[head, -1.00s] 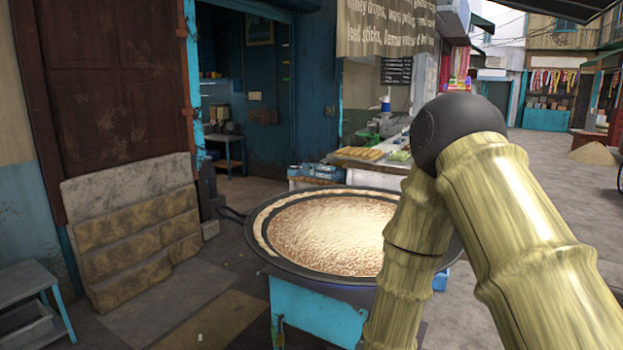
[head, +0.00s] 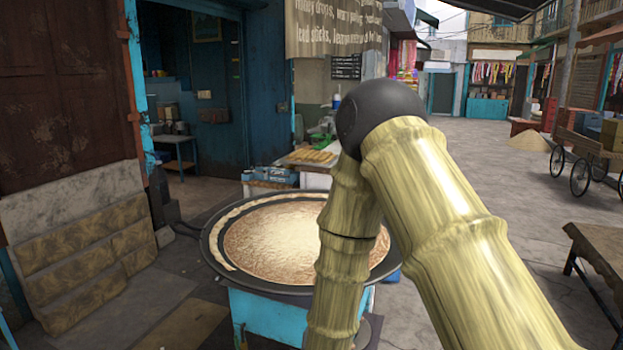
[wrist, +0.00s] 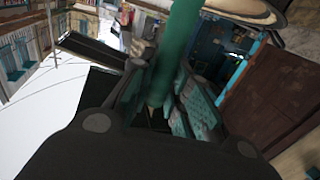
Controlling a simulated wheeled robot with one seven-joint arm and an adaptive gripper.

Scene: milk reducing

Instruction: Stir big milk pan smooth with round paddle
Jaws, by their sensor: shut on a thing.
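The big milk pan (head: 215,262) is a wide, round, dark pan on a blue stand in the head view. Pale, brown-mottled milk (head: 285,240) fills its middle, with a cream band along the left edge. My arm covers its right side. In the wrist view, a curved piece of the pan's rim (wrist: 240,12) shows at the top. My gripper (wrist: 160,95), with teal fingers, is shut on a green rod, the round paddle's handle (wrist: 185,35). The paddle's round end is not visible. The gripper is hidden in the head view.
A stall counter with trays of food (head: 308,156) stands behind the pan. A worn low block (head: 80,240) stands at the left. A wooden table (head: 600,245) and a wheeled cart (head: 590,150) are at the right. Paved ground between them is open.

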